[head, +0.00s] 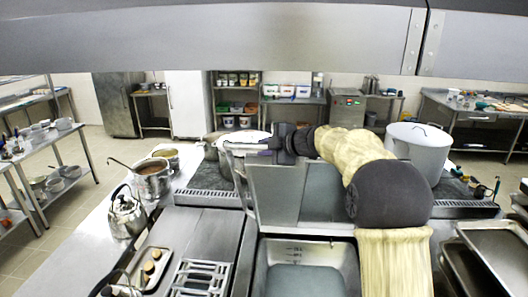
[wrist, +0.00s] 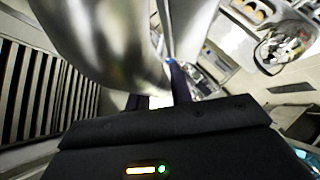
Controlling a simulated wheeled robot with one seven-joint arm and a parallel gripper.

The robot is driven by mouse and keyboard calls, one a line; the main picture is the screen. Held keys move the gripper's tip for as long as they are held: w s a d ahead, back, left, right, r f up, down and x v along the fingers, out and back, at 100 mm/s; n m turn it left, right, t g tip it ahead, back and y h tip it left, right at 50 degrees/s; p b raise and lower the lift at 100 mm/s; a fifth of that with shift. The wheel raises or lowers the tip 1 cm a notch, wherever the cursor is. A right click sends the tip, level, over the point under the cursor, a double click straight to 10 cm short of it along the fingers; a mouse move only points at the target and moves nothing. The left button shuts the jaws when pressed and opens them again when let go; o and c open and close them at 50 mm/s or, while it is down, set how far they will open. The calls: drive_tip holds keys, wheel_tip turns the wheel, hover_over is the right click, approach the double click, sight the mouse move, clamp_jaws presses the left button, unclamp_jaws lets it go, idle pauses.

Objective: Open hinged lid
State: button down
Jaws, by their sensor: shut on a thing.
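The hinged lid (head: 276,192) is a grey metal panel standing raised and tilted at the back of an open rectangular basin (head: 258,287) with water-like liquid inside. A thin metal bar (head: 238,185) runs along the lid's left side. My gripper (head: 240,148) is at the upper left corner of the lid, shut, its fingers pointing left. My arm covers the lid's right part. In the wrist view my gripper (wrist: 160,98) shows dark fingers close to a large shiny curved metal surface (wrist: 110,45). The exact grip point on the lid is mostly hidden.
A large white pot (head: 418,152) stands right of my arm. A kettle (head: 126,214) and pots of food (head: 153,180) stand on the left counter. Trays (head: 495,250) lie at the right. A steel hood (head: 210,38) spans overhead. Open floor shows at far left.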

drive_tip(key=c, duration=1.3)
unclamp_jaws()
drive_tip(key=shift+o, duration=0.2)
drive_tip(key=shift+s+d, duration=0.15)
drive_tip(key=shift+d, duration=0.05)
drive_tip(key=b+v, duration=0.6)
drive_tip(key=v, duration=1.1)
drive_tip(key=shift+r+b, duration=0.15)
drive_tip(key=shift+b, duration=0.15)
